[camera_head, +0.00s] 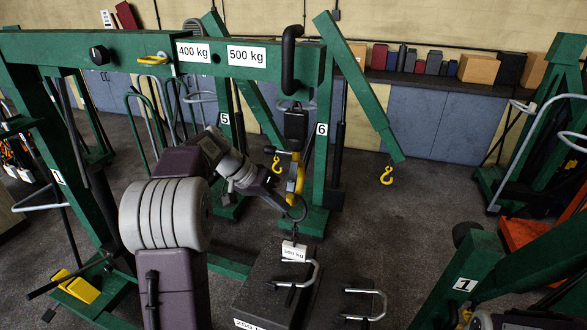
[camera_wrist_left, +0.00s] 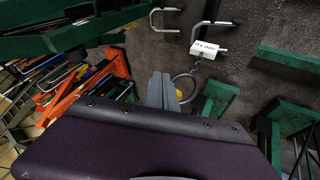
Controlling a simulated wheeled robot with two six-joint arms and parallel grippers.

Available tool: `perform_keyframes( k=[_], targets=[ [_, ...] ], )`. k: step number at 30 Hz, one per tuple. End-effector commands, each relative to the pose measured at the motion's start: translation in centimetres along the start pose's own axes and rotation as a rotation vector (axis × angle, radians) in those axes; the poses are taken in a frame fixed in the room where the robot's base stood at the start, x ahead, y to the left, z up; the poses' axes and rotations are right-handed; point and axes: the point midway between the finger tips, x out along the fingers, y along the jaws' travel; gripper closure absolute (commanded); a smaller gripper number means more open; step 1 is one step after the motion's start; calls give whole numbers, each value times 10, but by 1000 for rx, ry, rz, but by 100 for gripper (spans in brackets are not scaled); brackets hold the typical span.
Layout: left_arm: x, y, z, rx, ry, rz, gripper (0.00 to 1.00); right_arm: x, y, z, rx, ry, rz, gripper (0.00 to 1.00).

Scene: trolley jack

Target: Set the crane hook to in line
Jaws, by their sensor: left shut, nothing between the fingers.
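A green crane beam (camera_head: 140,48) with "400 kg" and "500 kg" labels crosses the upper left of the head view. A black block (camera_head: 296,122) hangs under its end, with a yellow hook (camera_head: 296,180) below. My left gripper (camera_head: 284,204) is shut and empty, close beside the yellow hook; whether they touch I cannot tell. A dark ring (camera_head: 299,211) with a white tag (camera_head: 294,251) hangs just below. In the left wrist view, my gripper (camera_wrist_left: 160,90) is beside the ring (camera_wrist_left: 190,84). A bit of yellow (camera_wrist_left: 180,95) shows behind the fingers. The right gripper is not in view.
Dark weights (camera_head: 268,285) with metal handles stand below the tag. Other green cranes with yellow hooks (camera_head: 387,176) stand behind, and another green frame (camera_head: 465,270) marked 1 is at lower right. Open floor (camera_head: 420,205) lies to the right of the centre.

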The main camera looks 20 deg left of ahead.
Motion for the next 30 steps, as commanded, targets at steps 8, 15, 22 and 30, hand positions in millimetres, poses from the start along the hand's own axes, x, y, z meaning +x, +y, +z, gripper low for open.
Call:
perform_keyframes(
  k=[8, 15, 22, 30],
  targets=[
    [-90, -77, -16, -197, 105, -80, 100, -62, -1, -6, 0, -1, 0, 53],
    [-92, -83, -13, -209, 111, -88, 100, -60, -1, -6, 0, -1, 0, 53],
    [-86, -82, -14, -209, 109, -86, 100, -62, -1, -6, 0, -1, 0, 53],
    [-36, -86, -20, -210, 107, -85, 100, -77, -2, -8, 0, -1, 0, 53]
  ],
)
